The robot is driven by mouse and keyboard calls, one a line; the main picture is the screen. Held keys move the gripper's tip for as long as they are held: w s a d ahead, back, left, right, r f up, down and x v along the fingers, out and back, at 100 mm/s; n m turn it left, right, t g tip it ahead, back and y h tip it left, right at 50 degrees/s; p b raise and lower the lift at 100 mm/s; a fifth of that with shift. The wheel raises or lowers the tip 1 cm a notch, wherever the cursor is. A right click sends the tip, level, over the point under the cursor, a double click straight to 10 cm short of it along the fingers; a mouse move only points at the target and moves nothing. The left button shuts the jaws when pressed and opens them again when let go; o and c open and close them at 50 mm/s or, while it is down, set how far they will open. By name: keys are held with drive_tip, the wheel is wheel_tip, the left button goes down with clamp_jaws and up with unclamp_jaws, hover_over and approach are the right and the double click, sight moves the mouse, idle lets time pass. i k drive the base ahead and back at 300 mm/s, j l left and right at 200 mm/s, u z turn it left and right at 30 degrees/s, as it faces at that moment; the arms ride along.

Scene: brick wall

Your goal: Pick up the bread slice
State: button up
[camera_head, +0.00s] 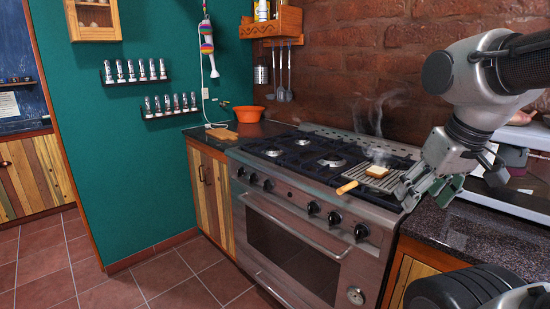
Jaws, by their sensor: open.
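A small toasted bread slice (377,171) lies on a ridged grill pan (392,184) on the right part of the stove top. The pan's light wooden handle (347,187) points to the front left. Faint steam rises above the bread. My gripper (420,198) is at the right, close to the pan's right edge, pointing down with its fingers apart. Nothing is seen between the fingers. The bread is to the left of the gripper and apart from it. The gripper covers part of the pan's right side.
The steel stove (300,235) has open burners left of the pan. A dark speckled counter (480,235) with a white shelf unit (520,190) is at the right. A brick wall (340,60) rises behind. The tiled floor is free.

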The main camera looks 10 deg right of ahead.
sight(371, 172)
drive_tip(key=i+j+z, duration=1.1)
drive_tip(key=j, duration=0.25)
drive_tip(key=i+l, duration=0.05)
